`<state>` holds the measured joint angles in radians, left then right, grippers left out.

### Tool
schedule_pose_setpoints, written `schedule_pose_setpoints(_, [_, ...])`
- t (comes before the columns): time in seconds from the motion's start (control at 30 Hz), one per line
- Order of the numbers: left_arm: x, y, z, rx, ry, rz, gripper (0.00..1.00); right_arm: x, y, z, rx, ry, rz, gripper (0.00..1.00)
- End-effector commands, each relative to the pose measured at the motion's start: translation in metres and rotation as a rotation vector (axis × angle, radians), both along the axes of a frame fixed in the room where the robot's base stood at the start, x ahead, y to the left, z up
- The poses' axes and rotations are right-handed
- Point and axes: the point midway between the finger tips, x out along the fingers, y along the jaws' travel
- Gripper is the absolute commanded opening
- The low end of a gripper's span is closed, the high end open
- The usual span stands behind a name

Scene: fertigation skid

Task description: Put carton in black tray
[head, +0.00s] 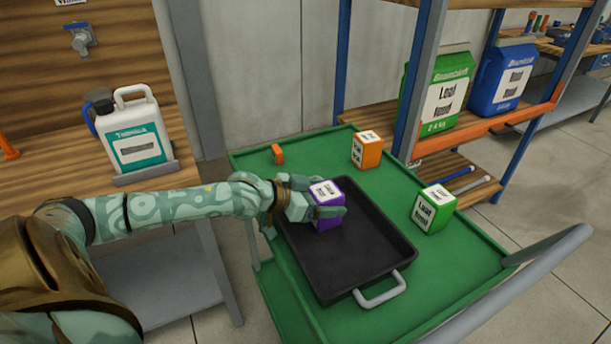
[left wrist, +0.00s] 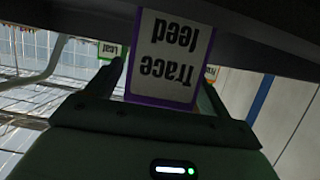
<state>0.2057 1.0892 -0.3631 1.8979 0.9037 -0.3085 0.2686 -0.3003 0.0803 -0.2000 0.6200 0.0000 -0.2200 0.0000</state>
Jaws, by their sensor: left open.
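A purple carton (head: 328,215) with a white label stands upright in the far part of the black tray (head: 372,248). In the left wrist view, upside down, its label reads "Trace feed" (left wrist: 168,58) and its base meets the dark tray surface. My left gripper (head: 320,203) is open, with its fingers on either side of the purple carton; any contact cannot be told. An orange carton (head: 367,151) and a green "Leaf" carton (head: 432,209) stand on the green cart top outside the tray. My right gripper is not in view.
The green cart (head: 478,258) has a raised rim and a grey handle (head: 540,262). A small orange object (head: 278,154) lies near its back left. A white jug (head: 135,135) stands on the wooden bench at left. Shelving with green (head: 440,90) and blue bags (head: 503,75) rises behind.

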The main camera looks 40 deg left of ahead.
Motion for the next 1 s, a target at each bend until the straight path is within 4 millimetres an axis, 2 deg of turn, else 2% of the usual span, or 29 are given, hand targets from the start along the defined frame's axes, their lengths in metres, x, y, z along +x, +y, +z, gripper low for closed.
schedule_pose_setpoints(0.2, [-0.037, 0.016, 0.024, 0.003, -0.001, 0.0, 0.81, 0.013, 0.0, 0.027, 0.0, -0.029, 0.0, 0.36])
schedule_pose_setpoints(0.5, [-0.082, 0.035, 0.043, 0.001, 0.0, 0.0, 0.81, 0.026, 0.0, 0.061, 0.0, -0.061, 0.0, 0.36])
schedule_pose_setpoints(0.7, [-0.095, 0.041, 0.047, -0.001, -0.002, 0.0, 0.81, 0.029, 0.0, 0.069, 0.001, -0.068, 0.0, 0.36])
schedule_pose_setpoints(1.0, [-0.096, 0.042, 0.045, 0.0, -0.001, 0.0, 0.81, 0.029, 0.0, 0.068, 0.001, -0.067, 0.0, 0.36])
